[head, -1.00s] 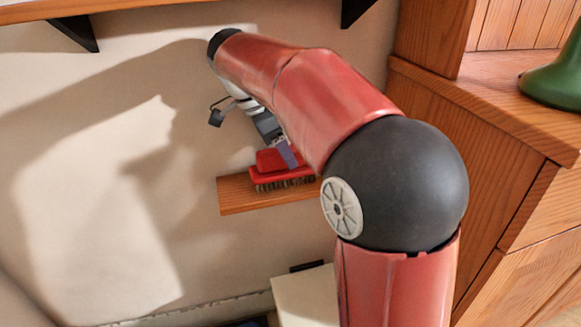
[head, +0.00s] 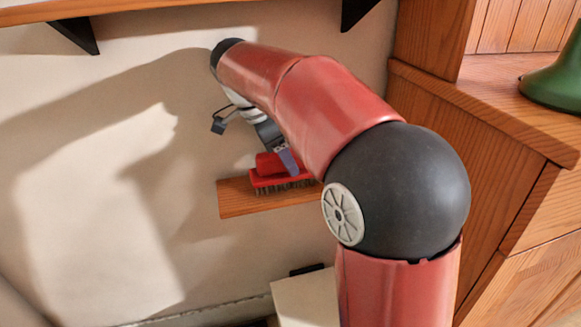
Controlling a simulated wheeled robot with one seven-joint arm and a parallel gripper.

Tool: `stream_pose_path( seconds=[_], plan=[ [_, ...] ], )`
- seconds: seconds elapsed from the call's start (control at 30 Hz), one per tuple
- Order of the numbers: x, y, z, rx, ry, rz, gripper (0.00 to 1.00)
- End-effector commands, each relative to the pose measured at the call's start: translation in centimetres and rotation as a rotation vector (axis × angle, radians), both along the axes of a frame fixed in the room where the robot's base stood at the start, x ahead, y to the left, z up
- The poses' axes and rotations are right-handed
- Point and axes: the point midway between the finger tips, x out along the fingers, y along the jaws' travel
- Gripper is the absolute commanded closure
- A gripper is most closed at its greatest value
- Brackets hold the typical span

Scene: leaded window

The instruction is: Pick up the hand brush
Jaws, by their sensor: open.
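The hand brush (head: 281,184) is red with dark bristles pointing down. It lies on a small wooden shelf (head: 238,198) on the wall, in the middle of the head view. My gripper (head: 288,163) comes down from above, with its purple-grey finger in front of the brush's red top. The jaws are open. I cannot tell whether the finger touches the brush. My red arm hides the right end of the shelf and part of the gripper.
A wooden shelf (head: 150,8) on black brackets runs above my arm. Wooden cabinetry (head: 480,160) stands close on the right, with a green object (head: 555,88) on its ledge. A pale box (head: 305,298) is below. The wall at left is clear.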

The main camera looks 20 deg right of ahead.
Motion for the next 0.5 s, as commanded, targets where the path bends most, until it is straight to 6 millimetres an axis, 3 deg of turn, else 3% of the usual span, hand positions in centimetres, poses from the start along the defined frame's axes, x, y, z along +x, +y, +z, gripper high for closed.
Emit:
stream_pose_path(
  seconds=[0.1,0.4,0.5],
  plan=[
    [0.0,0.0,0.01,0.0,0.0,0.0,0.5],
    [0.0,-0.01,0.01,0.0,0.0,0.0,0.89],
    [0.0,-0.02,0.03,0.0,0.0,0.0,0.98]
  ],
)
